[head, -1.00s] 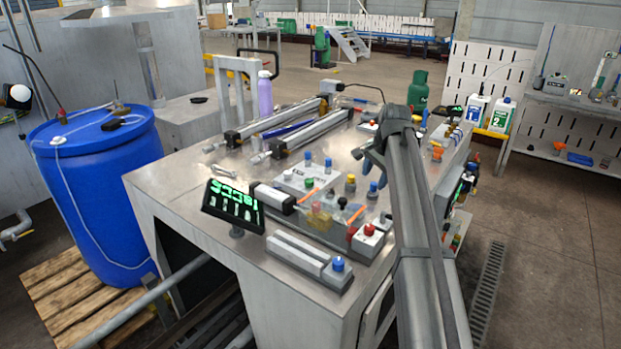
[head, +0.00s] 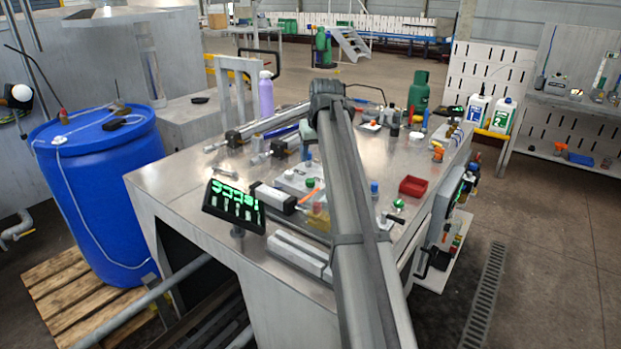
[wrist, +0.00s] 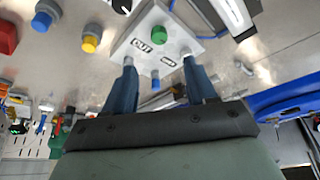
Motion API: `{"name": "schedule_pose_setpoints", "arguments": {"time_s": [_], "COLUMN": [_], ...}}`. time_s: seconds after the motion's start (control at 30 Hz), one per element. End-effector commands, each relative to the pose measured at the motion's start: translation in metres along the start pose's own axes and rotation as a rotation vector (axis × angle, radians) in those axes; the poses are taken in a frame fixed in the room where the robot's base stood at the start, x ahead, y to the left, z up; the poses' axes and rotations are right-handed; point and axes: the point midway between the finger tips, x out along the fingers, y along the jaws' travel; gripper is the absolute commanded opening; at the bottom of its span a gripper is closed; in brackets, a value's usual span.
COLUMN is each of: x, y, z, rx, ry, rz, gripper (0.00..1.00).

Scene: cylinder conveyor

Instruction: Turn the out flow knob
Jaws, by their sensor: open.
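In the wrist view a small pale box lies ahead of my gripper (wrist: 158,60). It bears a green knob (wrist: 158,35) with a label reading OUT beside it and a second label whose text I cannot read. My gripper is open, its two blue fingers spread apart with nothing between the pads. The fingertips are near the box's edge, one to each side of the green knob in the picture; I cannot tell their distance from it. A blue knob (wrist: 155,83) shows between the fingers.
In the wrist view a yellow knob (wrist: 91,38), a red part (wrist: 7,37) and a blue-topped knob (wrist: 43,18) stand left. In the head view a red tray (head: 413,186), a green display (head: 233,206) and several cylinders crowd the metal table (head: 165,185).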

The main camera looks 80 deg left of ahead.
Motion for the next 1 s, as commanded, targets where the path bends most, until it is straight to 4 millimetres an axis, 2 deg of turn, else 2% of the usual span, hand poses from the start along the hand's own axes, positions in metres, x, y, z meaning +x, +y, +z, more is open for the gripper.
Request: {"name": "schedule_pose_setpoints", "arguments": {"time_s": [0.3, 0.53, 0.8, 1.0], "x": [0.057, 0.093, 0.115, 0.118], "y": [0.0, 0.0, 0.0, 0.0], "z": [0.0, 0.0, 0.0, 0.0], "rx": [0.002, 0.003, 0.003, 0.003], "ry": [-0.001, -0.001, 0.0, 0.001], "rz": [0.0, 0.0, 0.0, 0.0], "gripper": [0.56, 0.56, 0.56, 0.56]}}
